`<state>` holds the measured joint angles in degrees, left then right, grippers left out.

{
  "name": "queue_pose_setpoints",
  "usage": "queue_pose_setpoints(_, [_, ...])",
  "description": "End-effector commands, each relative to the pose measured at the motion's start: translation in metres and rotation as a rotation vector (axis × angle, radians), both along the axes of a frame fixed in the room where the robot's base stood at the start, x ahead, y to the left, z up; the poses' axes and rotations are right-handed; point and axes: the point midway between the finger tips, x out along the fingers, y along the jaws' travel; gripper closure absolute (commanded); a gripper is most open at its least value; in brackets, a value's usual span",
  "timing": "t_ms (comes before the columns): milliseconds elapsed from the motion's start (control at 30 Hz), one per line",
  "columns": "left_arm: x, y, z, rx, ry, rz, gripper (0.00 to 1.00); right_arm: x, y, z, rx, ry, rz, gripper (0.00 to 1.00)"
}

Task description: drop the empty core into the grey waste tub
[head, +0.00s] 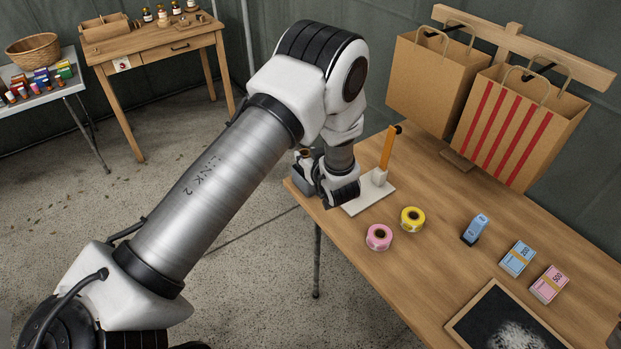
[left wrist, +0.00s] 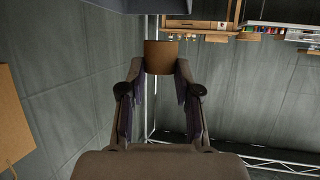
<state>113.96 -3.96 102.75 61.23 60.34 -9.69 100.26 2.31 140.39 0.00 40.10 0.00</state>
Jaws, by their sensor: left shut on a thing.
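In the left wrist view, the gripper's two fingers (left wrist: 161,76) are shut on the empty core (left wrist: 161,57), a short brown cardboard cylinder held at the fingertips. A small part of the core may show in the head view, but I cannot tell clearly. My right gripper is not in view.
Paper bags (head: 432,80) hang behind. Floor lies open leftward.

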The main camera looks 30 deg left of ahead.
Motion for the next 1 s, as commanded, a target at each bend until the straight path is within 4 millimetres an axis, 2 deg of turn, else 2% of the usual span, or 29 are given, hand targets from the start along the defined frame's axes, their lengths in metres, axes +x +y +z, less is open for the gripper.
queue_pose_setpoints(33, [0.0,0.0,-0.015,0.0,0.001,0.0,0.78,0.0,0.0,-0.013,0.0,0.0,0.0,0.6])
queue_pose_setpoints(200, [0.0,0.0,-0.033,0.0,0.001,0.0,0.78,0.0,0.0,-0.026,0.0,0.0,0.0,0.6])
queue_pose_setpoints(467, [0.0,0.0,-0.033,0.0,0.0,-0.001,0.78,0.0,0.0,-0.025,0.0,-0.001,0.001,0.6])
queue_pose_setpoints(500, [0.0,0.0,-0.033,0.0,0.0,-0.001,0.64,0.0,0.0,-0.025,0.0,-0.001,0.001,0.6])
queue_pose_setpoints(567, [0.0,0.0,-0.033,0.0,0.0,-0.001,0.43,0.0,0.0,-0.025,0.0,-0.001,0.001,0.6])
queue_pose_setpoints(600, [0.0,0.0,-0.033,0.0,0.0,-0.001,0.38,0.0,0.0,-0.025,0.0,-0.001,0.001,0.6])
queue_pose_setpoints(867, [0.0,0.0,-0.032,0.0,0.0,-0.001,0.38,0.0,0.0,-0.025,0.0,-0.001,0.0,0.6])
queue_pose_setpoints(1000, [-0.006,-0.01,-0.027,0.0,-0.001,-0.004,0.38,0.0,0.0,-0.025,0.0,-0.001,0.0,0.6])
